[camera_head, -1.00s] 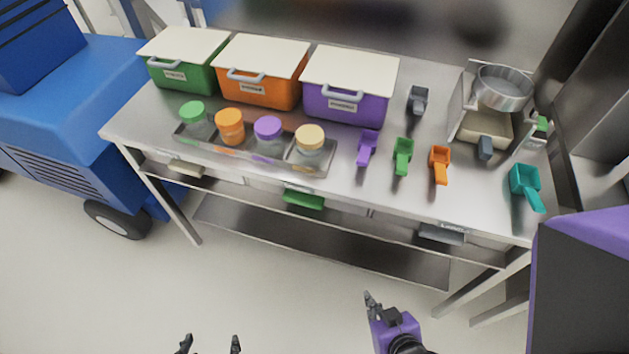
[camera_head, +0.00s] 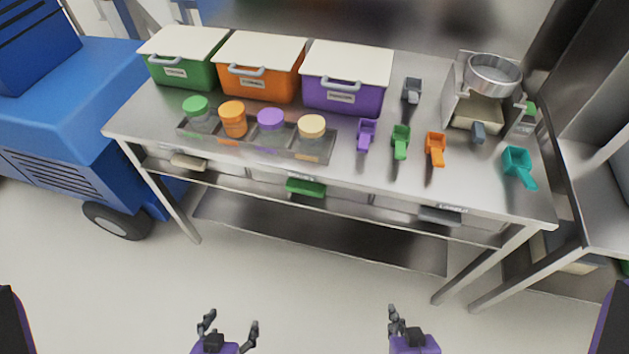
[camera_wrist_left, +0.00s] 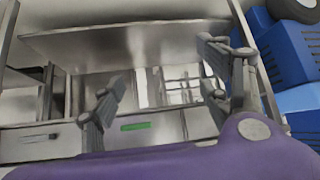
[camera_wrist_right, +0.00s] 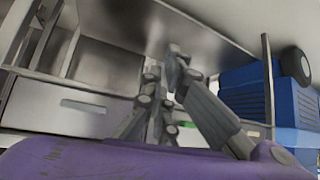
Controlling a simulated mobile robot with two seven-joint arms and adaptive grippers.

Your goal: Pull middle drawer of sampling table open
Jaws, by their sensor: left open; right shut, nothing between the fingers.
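The sampling table (camera_head: 400,196) is a steel bench with three drawers under its top. The middle drawer has a green handle (camera_head: 306,188) and looks closed. The left drawer has a cream handle (camera_head: 188,162), and the right drawer has a grey handle (camera_head: 440,216). My left gripper (camera_head: 229,320) is open and empty in front of the table, below and left of the green handle. My right gripper (camera_head: 394,312) is shut and empty, below and right of it. The green handle shows small in the left wrist view (camera_wrist_left: 135,126) and partly behind the fingers in the right wrist view (camera_wrist_right: 186,125).
Green (camera_head: 184,72), orange (camera_head: 258,82) and purple (camera_head: 342,94) bins with white lids stand at the back of the tabletop. A tray (camera_head: 232,148) holds several jars. Several scoops lie to the right. A lower shelf (camera_head: 320,234) spans beneath the drawers. The floor in front is clear.

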